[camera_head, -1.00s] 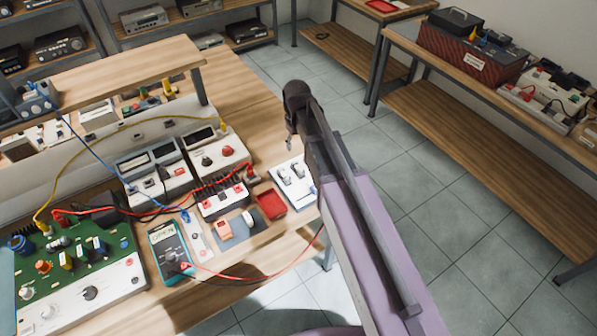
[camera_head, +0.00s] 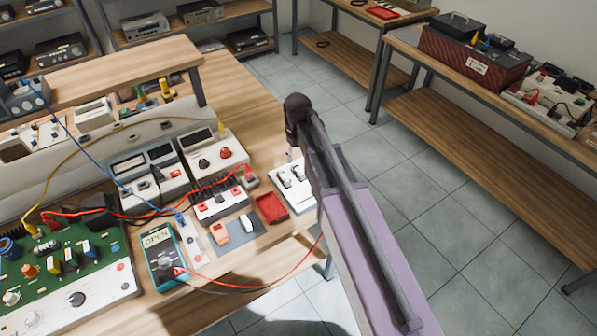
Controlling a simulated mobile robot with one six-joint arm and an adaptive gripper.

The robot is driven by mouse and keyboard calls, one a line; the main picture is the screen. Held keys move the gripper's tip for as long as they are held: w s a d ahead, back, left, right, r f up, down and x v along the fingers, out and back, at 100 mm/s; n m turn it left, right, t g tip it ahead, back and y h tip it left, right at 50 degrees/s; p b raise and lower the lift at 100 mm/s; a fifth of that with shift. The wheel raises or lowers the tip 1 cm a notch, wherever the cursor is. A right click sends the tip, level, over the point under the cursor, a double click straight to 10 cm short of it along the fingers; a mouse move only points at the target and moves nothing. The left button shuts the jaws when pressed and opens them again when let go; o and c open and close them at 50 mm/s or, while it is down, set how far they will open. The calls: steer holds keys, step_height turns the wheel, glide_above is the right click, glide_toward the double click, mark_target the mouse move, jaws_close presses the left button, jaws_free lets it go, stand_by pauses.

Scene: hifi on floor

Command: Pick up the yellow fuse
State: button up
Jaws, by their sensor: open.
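I cannot single out the yellow fuse for certain. Small yellow parts stand on the green circuit board (camera_head: 100,262) at lower left, and a yellow piece (camera_head: 166,88) stands by the raised shelf at the back of the bench. My arm reaches up from the lower right. The small end that I take for my gripper (camera_head: 291,152) hangs at the arm's far tip, beside the white switch box, mostly hidden by the arm. It is open, and I see nothing held in it.
The wooden bench holds a teal multimeter (camera_head: 163,256), a red tray (camera_head: 271,207), a white switch box (camera_head: 294,185) and white instruments (camera_head: 213,156). Red, blue and yellow leads cross it. Tiled floor (camera_head: 440,215) is free to the right, before another bench with a red toolbox (camera_head: 470,62).

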mark_target(297, 168)
steer(key=shift+f, duration=0.1)
steer(key=shift+s+f+b, duration=0.1)
steer(key=shift+f+b, duration=2.45)
steer(key=shift+b, duration=0.05)
steer(key=shift+c, duration=0.2)
jaws_close()
